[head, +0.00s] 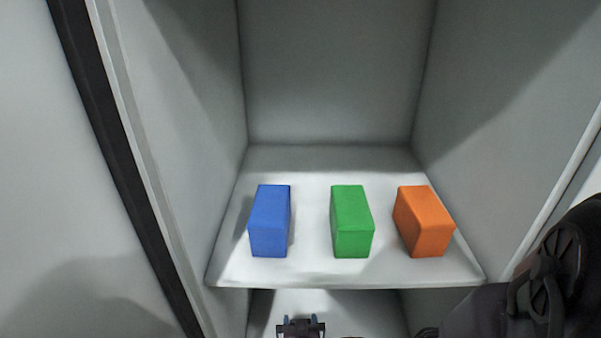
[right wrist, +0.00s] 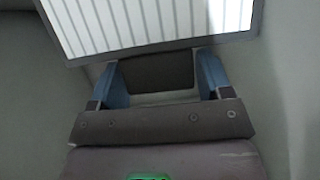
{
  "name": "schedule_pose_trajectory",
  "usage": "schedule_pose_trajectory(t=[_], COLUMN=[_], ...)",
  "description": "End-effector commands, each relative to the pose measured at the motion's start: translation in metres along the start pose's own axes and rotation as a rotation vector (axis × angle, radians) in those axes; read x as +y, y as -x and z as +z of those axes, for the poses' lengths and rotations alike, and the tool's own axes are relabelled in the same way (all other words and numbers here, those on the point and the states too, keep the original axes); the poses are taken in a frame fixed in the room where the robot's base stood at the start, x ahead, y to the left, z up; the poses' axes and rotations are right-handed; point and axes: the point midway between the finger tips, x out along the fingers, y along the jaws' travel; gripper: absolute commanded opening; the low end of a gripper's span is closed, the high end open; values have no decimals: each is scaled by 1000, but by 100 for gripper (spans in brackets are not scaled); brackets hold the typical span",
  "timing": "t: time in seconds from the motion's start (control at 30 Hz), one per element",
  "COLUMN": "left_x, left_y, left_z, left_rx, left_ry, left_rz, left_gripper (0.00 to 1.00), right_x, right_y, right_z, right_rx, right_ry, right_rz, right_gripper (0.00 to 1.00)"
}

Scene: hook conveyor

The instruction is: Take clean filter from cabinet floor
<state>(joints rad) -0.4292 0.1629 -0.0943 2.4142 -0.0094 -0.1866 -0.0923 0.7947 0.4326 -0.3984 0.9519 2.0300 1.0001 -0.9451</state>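In the right wrist view the clean filter (right wrist: 155,22) is a panel with white pleats and a grey frame, at the top of the picture. A dark block (right wrist: 157,73), perhaps its handle, lies below the frame. In the head view my right gripper (head: 301,323) is at the bottom edge, below the shelf. The filter is hidden there. My left gripper is not in view.
A cabinet shelf (head: 310,275) above the right gripper bears a blue block (head: 270,222), a green block (head: 352,222) and an orange block (head: 424,222). Cabinet walls (head: 190,110) stand close on both sides. Part of the lower compartment (head: 345,305) shows under the shelf.

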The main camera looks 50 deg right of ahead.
Motion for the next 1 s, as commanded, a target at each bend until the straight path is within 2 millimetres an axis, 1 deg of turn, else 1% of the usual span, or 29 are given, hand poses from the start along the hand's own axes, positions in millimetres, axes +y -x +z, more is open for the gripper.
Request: schedule_pose_trajectory(t=[0.03,0.2,0.27,0.3,0.53,0.67,0.77,0.87,1.0], left_x=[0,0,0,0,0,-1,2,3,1], left_y=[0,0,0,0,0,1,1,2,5], left_z=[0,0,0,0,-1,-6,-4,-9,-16], left_rx=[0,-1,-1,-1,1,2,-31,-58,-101], left_ry=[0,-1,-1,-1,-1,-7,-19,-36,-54], left_rz=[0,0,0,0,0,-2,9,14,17], left_gripper=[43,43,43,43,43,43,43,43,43], right_x=[0,0,0,0,0,-1,-3,-4,-6], right_y=[0,0,0,0,1,3,7,13,25], right_z=[0,0,0,0,-1,-9,-23,-43,-75], right_rx=[0,-1,-1,0,0,2,5,10,14], right_ry=[0,0,0,0,0,-3,-8,-12,-17], right_rz=[0,0,0,0,0,0,-1,-2,-5], right_gripper=[64,38,29,26,26,26,26,26,26])
